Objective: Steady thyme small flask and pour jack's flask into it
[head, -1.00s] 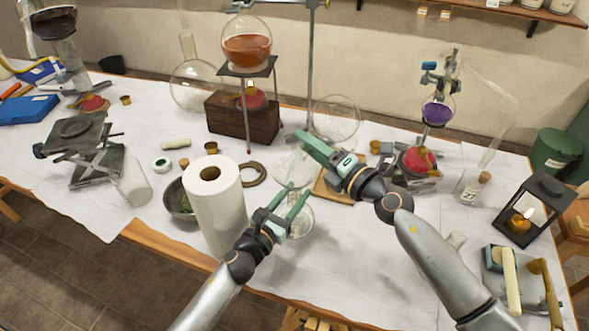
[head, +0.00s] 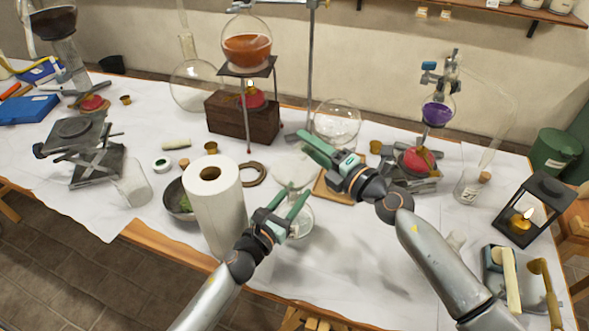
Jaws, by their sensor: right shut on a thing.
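My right gripper (head: 318,148) is shut at the middle of the table. A clear glass vessel (head: 295,172), seemingly jack's flask, shows faintly just below its fingers; its outline and any contents are hard to make out. My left gripper (head: 288,206) is in front of it, its two green fingers apart. A small clear glass vessel (head: 302,222), seemingly the thyme small flask, stands on the table at that gripper's fingers, partly hidden by them. I cannot tell if the fingers touch it. No label is readable on either vessel.
A paper towel roll (head: 212,205) stands close to the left arm, with a dark bowl (head: 178,203) behind it. A wooden board (head: 333,190) lies under the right gripper. A round flask (head: 337,120) is behind. A lit lantern (head: 530,210) stands far right.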

